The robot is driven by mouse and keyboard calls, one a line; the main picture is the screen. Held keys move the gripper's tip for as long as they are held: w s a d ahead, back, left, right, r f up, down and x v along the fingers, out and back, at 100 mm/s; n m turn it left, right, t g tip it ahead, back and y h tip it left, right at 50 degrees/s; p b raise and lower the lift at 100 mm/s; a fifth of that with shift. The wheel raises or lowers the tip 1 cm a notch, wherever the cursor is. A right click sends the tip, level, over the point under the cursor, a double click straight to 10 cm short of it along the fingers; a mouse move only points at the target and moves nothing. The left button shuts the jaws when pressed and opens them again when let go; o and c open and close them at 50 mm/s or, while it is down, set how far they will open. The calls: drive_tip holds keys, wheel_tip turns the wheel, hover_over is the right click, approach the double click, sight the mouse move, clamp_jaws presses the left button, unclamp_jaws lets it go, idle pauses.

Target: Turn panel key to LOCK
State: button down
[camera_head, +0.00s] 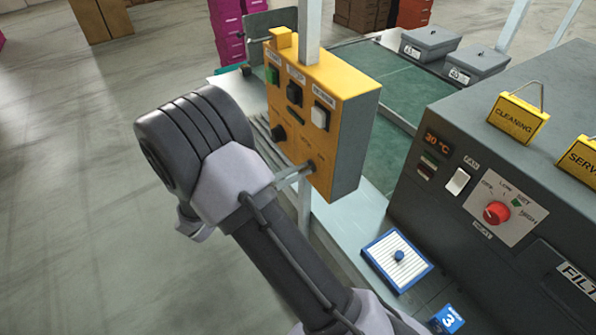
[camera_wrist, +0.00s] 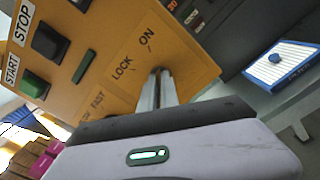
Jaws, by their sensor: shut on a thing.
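The yellow control panel (camera_head: 345,100) stands on a post, its face turned left in the head view. The panel key (camera_wrist: 157,70) sits low on that face, below the printed words LOCK and ON in the wrist view. My gripper (camera_wrist: 158,78) is shut on the key, fingertips right at the panel face. It also shows in the head view (camera_head: 308,170) at the panel's lower right corner. The fingers hide most of the key, so I cannot tell which mark it points to.
A green START button (camera_wrist: 34,85) and a dark STOP button (camera_wrist: 48,42) are on the panel. A black knob (camera_head: 278,132) is left of the key. A grey machine with a red dial (camera_head: 497,212) stands right. A blue-edged white pad (camera_head: 385,270) lies below.

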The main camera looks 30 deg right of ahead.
drive_tip(key=shift+p, duration=0.4)
drive_tip(key=n+p, duration=0.7)
drive_tip(key=p, duration=0.3)
drive_tip(key=shift+r, duration=0.2)
drive_tip(key=shift+f+n+p, duration=0.15)
drive_tip(key=shift+n+p, duration=0.9)
drive_tip(key=shift+n, duration=0.7)
drive_tip(key=shift+f+n+p, duration=0.1)
drive_tip(key=shift+n+p, duration=0.95)
drive_tip(key=shift+n, duration=0.7)
drive_tip(key=c, duration=1.6)
unclamp_jaws()
